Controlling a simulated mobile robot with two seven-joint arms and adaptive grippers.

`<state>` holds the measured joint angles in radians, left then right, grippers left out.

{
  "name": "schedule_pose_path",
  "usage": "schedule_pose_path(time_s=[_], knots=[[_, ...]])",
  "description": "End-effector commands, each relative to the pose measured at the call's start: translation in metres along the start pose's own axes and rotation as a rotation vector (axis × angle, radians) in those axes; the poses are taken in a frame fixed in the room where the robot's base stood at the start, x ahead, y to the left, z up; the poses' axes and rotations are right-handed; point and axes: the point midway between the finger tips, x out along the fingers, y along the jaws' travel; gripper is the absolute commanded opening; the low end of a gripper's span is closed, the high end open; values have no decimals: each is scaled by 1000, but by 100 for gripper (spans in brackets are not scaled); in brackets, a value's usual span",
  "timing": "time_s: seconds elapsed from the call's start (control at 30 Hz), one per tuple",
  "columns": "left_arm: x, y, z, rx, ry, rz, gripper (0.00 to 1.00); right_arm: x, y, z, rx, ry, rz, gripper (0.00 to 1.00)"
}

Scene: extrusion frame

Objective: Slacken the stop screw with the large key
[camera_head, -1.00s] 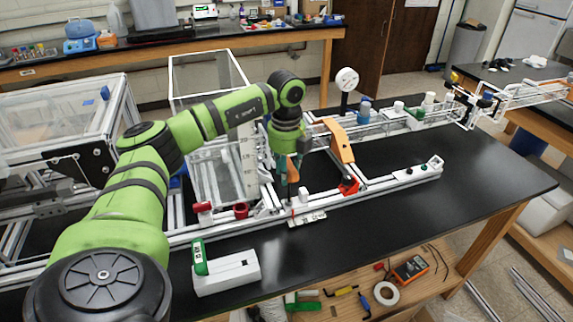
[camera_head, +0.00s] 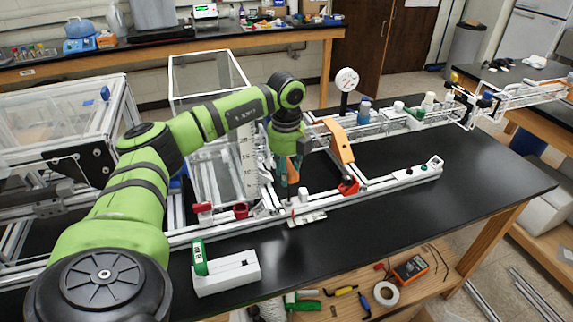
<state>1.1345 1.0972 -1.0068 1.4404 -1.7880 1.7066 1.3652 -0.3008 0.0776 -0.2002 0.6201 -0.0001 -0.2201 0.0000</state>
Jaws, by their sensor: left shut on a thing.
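My left gripper (camera_head: 284,172) is small in the head view, pointing down over the aluminium extrusion frame (camera_head: 375,187). It is shut on an orange-brown handle (camera_head: 293,172), which looks like the large key. The key's lower end is too small to make out. A small white block (camera_head: 303,194) is on the rail just below and right of the gripper, with a pale labelled plate (camera_head: 308,219) in front. I cannot make out the stop screw itself. A green-handled tool (camera_head: 199,257) stands upright in a white holder (camera_head: 228,274) at the front. My right gripper is not in view.
Red clamps (camera_head: 203,208) sit on the rail to the left. An orange arched bracket (camera_head: 341,143) stands close right of the gripper. A clear panelled box (camera_head: 208,120) rises behind. The black tabletop (camera_head: 420,215) is bare at the front right.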

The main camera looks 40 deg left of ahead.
Motion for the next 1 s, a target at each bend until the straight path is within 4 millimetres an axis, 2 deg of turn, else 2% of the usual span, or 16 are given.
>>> schedule_pose_path(time_s=[1.0], knots=[[10, 0, 0, 0, 0, -1, 0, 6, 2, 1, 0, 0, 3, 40]])
